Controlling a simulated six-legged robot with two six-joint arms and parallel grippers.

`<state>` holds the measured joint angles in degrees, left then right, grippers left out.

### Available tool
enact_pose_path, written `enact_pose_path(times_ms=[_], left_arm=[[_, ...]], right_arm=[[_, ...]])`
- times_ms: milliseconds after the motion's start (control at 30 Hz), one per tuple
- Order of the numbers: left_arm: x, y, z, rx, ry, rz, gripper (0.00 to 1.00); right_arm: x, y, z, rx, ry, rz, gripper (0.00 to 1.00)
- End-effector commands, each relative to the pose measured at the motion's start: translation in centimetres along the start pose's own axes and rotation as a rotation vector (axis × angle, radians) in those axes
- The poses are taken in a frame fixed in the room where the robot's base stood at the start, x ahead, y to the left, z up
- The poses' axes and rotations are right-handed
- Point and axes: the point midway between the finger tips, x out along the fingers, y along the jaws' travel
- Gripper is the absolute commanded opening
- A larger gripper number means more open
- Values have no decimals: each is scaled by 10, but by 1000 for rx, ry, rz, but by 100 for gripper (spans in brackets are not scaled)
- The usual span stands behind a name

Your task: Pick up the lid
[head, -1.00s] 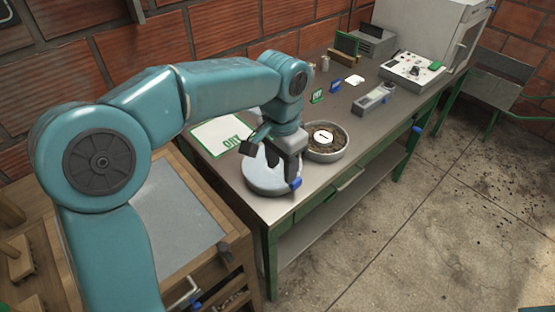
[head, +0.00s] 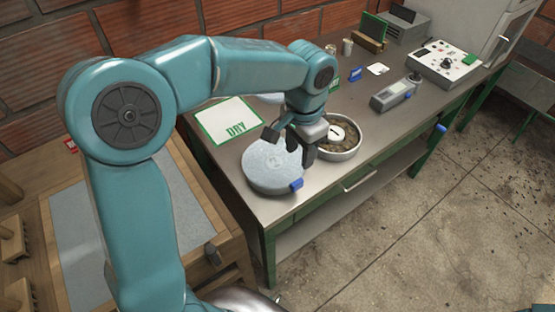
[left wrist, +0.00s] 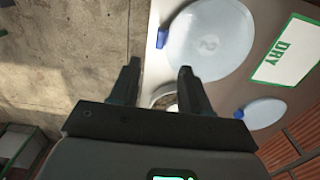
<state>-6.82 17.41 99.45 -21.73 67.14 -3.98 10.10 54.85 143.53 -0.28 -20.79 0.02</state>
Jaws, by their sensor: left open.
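A round pale grey lid (head: 262,170) marked 2, with a blue tab (head: 296,184), lies on the near end of the bench. It also shows in the left wrist view (left wrist: 215,55), to the right of my fingers. A second pale round piece with a blue tab (left wrist: 265,113) lies beyond the DRY card; my arm mostly hides it in the head view. My left gripper (head: 289,148) is open and empty, above the far right edge of the lid marked 2. Its fingers show apart in the left wrist view (left wrist: 159,68). My right gripper is out of view.
A round pan (head: 347,155) with dark contents and a white disc marked 1 stands right of the lid. The DRY card (head: 226,118) lies behind it. A handheld meter (head: 393,96) and a control box (head: 447,62) stand farther along the bench (head: 225,160).

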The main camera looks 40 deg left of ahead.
Motion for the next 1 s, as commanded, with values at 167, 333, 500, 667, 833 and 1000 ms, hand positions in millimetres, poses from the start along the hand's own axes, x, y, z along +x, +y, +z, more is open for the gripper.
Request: enact_pose_path(times_ms=[167,333,500,667,833,1000], left_arm=[[41,0,2,-1,-5,2,47],[61,-1,1,0,-2,1,47],[75,-2,-1,-1,-4,1,47],[102,-2,-3,0,-5,2,47],[115,-2,-4,-1,0,2,47],[115,-2,-5,0,1,2,47]], right_arm=[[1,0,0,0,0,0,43],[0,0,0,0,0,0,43],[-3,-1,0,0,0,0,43],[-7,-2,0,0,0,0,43],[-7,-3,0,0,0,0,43],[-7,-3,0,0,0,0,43]])
